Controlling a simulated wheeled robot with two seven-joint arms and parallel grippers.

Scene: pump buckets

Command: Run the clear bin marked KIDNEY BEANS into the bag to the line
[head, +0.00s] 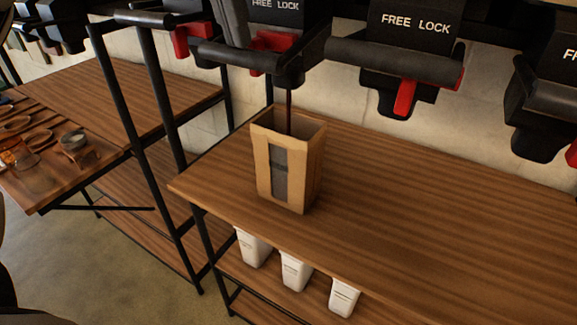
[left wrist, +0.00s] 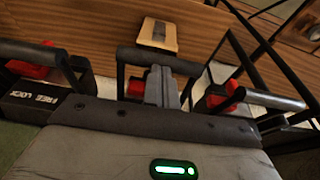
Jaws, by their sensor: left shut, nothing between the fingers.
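A brown paper bag (head: 262,165) with a dark window strip stands upright and open on the wooden shelf. A thin dark stream (head: 289,112) falls from the dispenser above into its mouth. That dispenser has a black handle bar (head: 245,62) and a red part; only its FREE LOCK plate shows, and no KIDNEY BEANS label is visible. My left gripper (head: 238,40) is shut and empty, against this handle. In the left wrist view its fingers (left wrist: 161,86) are at the handle, and the bag (left wrist: 157,37) is beyond. The fill line cannot be made out. My right gripper is out of view.
Another FREE LOCK dispenser (head: 405,60) hangs to the right, with more beyond. White scoop-like containers (head: 293,271) hang below the shelf's front edge. A side table (head: 35,170) with bowls stands left. The shelf right of the bag is clear.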

